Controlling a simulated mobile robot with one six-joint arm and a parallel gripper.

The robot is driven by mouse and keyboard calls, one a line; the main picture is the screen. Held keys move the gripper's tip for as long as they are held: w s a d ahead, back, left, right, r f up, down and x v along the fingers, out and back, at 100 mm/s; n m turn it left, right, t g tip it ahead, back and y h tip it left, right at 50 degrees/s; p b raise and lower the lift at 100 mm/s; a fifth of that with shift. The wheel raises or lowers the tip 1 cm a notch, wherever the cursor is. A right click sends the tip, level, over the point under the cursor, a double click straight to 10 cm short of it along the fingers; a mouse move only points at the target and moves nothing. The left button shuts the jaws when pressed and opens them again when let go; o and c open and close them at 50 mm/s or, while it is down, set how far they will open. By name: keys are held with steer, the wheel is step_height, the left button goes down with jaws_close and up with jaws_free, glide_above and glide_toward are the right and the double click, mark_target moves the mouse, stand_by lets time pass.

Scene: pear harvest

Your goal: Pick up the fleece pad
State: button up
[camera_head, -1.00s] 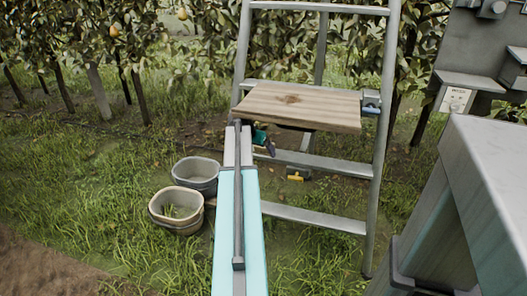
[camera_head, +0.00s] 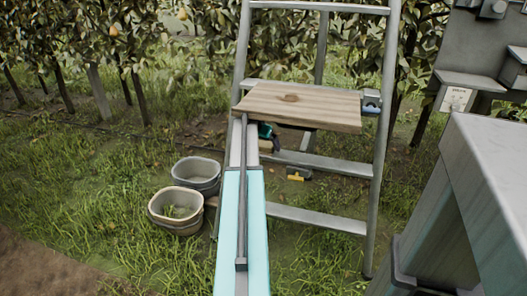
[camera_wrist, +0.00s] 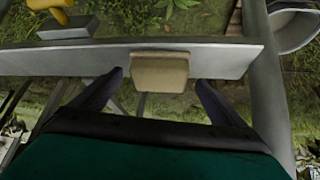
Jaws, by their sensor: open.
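A tan, soft-edged block, which looks like the fleece pad (camera_wrist: 160,70), sits on a grey metal rung (camera_wrist: 222,57) in the wrist view. My gripper (camera_wrist: 160,82) is open, with one dark finger on each side of the pad and a gap on both sides. The fingertips reach about level with the pad in the picture; I cannot tell how far above or short of it they are. In the head view my gripper (camera_head: 267,137) shows partly as a teal and dark shape under the wooden board, and I cannot make out the pad there.
A metal ladder (camera_head: 383,140) carries a wooden board (camera_head: 310,105) above my gripper. A yellow-handled tool (camera_head: 299,174) lies near the lower rungs. Two buckets (camera_head: 175,208) stand on the grass at left. Fruit trees (camera_head: 100,50) line the back.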

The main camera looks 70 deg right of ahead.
steer(key=shift+d+f, duration=0.3)
steer(key=shift+f, duration=0.2)
steer(key=c, duration=1.1)
